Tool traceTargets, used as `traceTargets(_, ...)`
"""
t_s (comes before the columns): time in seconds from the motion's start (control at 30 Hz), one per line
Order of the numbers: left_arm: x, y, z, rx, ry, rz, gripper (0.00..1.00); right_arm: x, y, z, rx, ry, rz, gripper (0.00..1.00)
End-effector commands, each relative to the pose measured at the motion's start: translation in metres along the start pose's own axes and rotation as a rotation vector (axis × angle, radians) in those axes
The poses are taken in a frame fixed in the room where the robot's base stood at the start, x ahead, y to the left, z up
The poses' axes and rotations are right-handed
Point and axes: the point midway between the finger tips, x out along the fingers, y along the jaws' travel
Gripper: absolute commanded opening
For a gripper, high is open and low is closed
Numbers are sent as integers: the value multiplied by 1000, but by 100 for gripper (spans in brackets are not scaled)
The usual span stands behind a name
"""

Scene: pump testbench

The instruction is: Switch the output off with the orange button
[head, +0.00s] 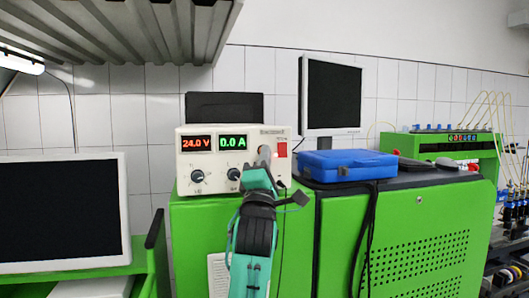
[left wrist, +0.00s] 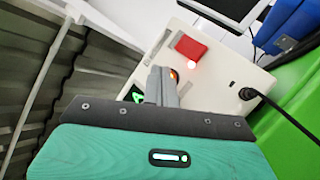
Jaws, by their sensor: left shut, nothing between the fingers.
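A cream power supply (head: 222,157) stands on the green cabinet, its displays reading 24.0 V in red and 0.0 A in green. My left gripper (head: 264,154) is shut and empty at the right part of its front panel. In the left wrist view the shut fingertips (left wrist: 166,82) are at the panel, with the lit orange button (left wrist: 174,74) showing at their edge, mostly covered. I cannot tell whether they touch it. A red block (head: 282,149) is just right of the fingers; in the left wrist view a glowing light is beside it. My right gripper is out of view.
A black cable (left wrist: 270,105) plugs into the panel near the fingers. A blue case (head: 346,165) lies right of the supply on the green cabinet (head: 420,240). A monitor (head: 333,95) stands behind; a large screen (head: 60,212) is at left.

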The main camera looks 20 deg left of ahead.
Motion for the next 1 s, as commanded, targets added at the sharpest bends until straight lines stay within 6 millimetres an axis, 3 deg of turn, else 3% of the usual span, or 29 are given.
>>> traceTargets(1.0,-10,7,7,-1,0,0,0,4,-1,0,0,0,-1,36)
